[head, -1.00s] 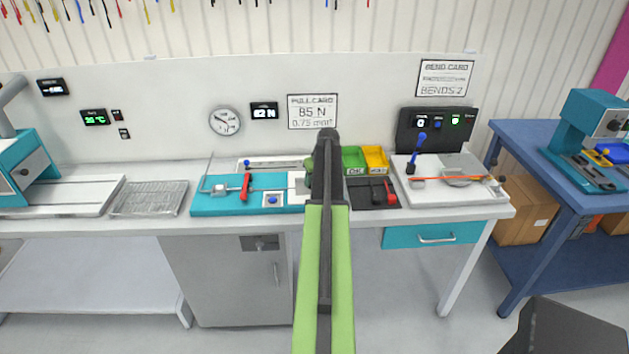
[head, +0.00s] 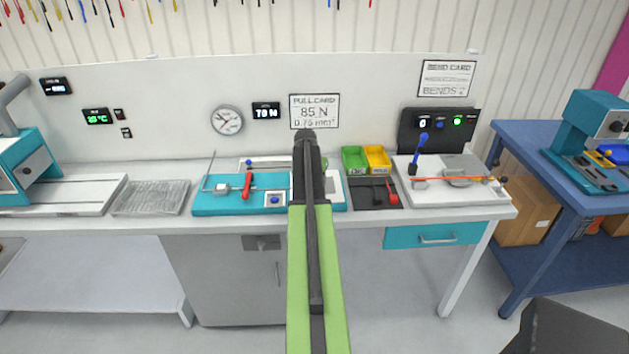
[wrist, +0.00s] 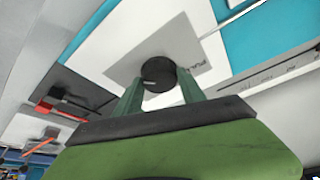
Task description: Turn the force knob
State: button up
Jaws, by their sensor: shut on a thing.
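The force knob (wrist: 158,70) is a round dark knob with a pale mark line, on a white plate (wrist: 115,60) of the teal pull tester. My gripper (wrist: 160,84) has its two green fingers on either side of the knob, shut on it. In the head view my arm hides the knob and the fingertips. The teal pull tester (head: 235,206) lies on the bench with a red lever (head: 247,186). The small force display (head: 266,111) on the wall reads about 70 N; its last digit is blurred. The pull card (head: 315,112) reads 85 N, 0.75 mm².
A round dial (head: 227,120) hangs left of the display. Right of my arm are a green bin (head: 355,160), a yellow bin (head: 377,158), a dark tray with a red-handled tool (head: 391,193), and the bend tester (head: 460,198). A wire rack (head: 150,198) lies to the left.

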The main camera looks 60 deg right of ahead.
jog(key=shift+s+d+m, duration=0.1)
jog(key=shift+d+m, duration=0.1)
jog(key=shift+m, duration=0.2)
jog(key=o, duration=1.4)
jog(key=shift+c, duration=0.2)
jog(key=shift+a, duration=0.1)
jog(key=w+p+v, duration=0.1)
jog(key=p+v, duration=1.5)
jog(key=v, duration=0.1)
jog(key=shift+s+a+r, duration=0.15)
jog(key=shift+s+r, duration=0.05)
jog(key=shift+s, duration=0.05)
